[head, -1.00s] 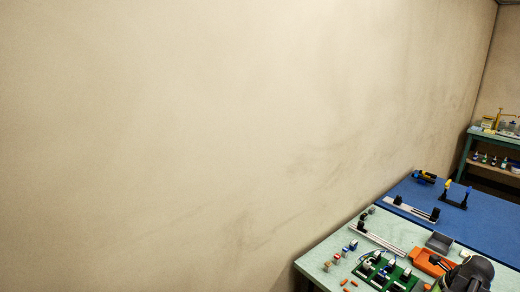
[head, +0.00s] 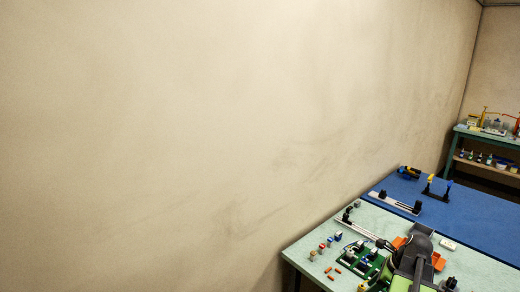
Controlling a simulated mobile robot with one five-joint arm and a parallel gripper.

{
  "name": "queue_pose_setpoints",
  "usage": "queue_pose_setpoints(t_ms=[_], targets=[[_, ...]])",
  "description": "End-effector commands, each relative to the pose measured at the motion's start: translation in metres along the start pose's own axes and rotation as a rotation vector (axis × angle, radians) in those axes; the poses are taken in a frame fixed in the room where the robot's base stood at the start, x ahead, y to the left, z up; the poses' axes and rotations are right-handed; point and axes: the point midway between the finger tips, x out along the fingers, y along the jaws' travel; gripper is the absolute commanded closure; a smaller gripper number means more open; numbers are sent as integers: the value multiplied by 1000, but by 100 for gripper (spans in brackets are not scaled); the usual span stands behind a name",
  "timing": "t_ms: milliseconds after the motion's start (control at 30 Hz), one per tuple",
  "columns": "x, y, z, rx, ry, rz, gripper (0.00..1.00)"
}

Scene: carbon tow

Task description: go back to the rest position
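My arm (head: 412,262) rises at the bottom right of the head view, over the pale green bench (head: 305,250). A dark part of it reaches left over the bench, near the green board (head: 350,262). My gripper's fingertips cannot be made out at this size, so whether it is open or holds anything does not show. The arm hides part of an orange tray (head: 439,262) behind it.
Small coloured blocks (head: 322,251) and orange pieces (head: 329,279) lie near the bench's left edge. A metal rail (head: 357,229) runs along its back. A blue bench (head: 470,215) adjoins it. A shelf (head: 490,143) stands far right. A bare wall (head: 200,130) fills the left.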

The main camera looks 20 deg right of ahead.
Motion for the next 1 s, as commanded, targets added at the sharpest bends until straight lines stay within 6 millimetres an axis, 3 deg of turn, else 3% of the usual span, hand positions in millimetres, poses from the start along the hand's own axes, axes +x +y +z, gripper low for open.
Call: queue_pose_setpoints(t_ms=[167, 267, 400, 500, 600, 800, 900, 1000], targets=[[34, 26, 80, -148, 11, 60, 62], [60, 57, 139, -274, 30, 107, 62], [101, 126, 225, -580, 71, 182, 62], [123, 180, 270, -843, 97, 229, 62], [138, 227, 301, -1101, 116, 270, 62], [157, 304, 334, -1636, 146, 346, 62], [159, 321, 336, -1902, 161, 383, 62], [157, 316, 328, -2112, 176, 415, 62]])
